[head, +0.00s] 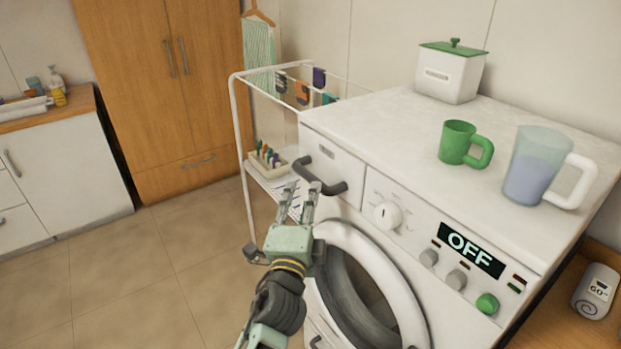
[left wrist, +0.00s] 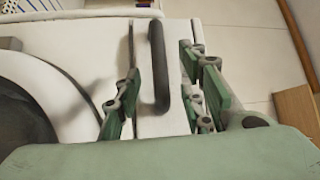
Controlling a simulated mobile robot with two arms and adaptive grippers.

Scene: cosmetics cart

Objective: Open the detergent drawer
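The detergent drawer (head: 345,166) is at the upper left of the white washing machine's front. Its front looks flush with the machine. It has a dark, bar-shaped handle (head: 320,178). My left gripper (head: 301,195) is in front of the drawer, close to the handle, with its two fingers apart. In the left wrist view the handle (left wrist: 157,65) lies between the open fingers of my left gripper (left wrist: 160,95). I cannot tell whether either finger touches it. My right gripper is not in view.
On the machine top (head: 385,125) stand a green mug (head: 457,142), a clear measuring jug (head: 530,170) and a white box with green lid (head: 449,75). A white drying rack (head: 236,130) stands close to the machine's left. The round door (head: 372,280) is below. Tiled floor (head: 120,270) lies open at left.

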